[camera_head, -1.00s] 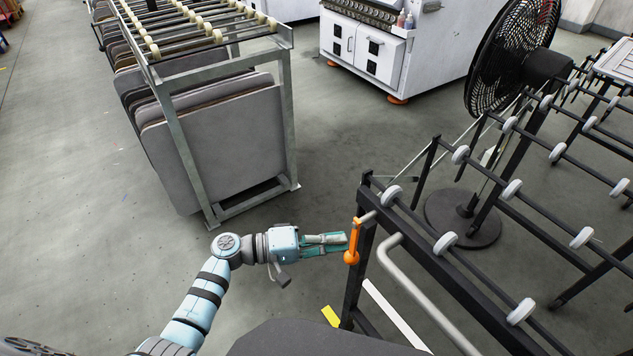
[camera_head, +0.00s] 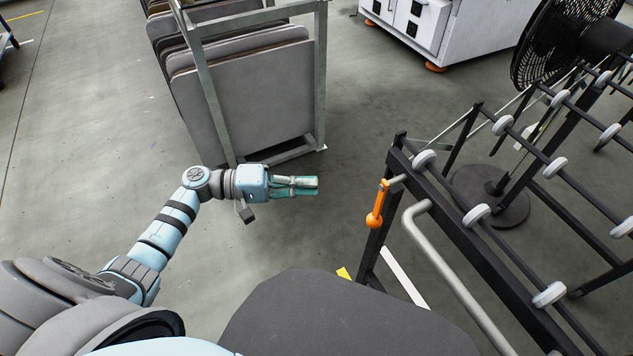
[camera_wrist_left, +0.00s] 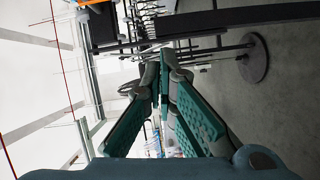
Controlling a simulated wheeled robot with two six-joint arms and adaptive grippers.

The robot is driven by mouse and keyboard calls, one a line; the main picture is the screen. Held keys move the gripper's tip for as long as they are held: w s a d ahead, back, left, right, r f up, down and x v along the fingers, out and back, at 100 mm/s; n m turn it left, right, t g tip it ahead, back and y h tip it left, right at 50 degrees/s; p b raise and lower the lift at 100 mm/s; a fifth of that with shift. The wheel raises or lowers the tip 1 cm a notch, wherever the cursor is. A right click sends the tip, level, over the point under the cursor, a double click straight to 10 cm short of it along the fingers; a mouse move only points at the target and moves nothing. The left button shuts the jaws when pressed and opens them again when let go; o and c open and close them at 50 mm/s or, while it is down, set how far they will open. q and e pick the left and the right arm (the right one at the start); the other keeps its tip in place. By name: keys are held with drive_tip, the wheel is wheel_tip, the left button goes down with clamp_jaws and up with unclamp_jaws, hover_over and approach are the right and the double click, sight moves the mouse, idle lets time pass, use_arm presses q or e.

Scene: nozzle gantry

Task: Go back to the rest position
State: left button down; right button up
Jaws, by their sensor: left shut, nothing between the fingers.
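My left gripper (camera_head: 316,186) is stretched out over the grey floor in the head view. Its green fingers are closed together and hold nothing. In the left wrist view the fingertips (camera_wrist_left: 163,62) meet in the middle of the picture. An orange handle (camera_head: 376,204) hangs from the corner post of the black roller rack, to the right of the gripper and clear of it. My right gripper does not show in either view.
The black roller rack (camera_head: 481,240) with white wheels stands at right, with a grey bent rail (camera_head: 440,260). A black fan (camera_head: 560,40) is behind it. A metal rack holding grey panels (camera_head: 245,95) stands behind my left gripper. Open floor lies at left (camera_head: 70,150).

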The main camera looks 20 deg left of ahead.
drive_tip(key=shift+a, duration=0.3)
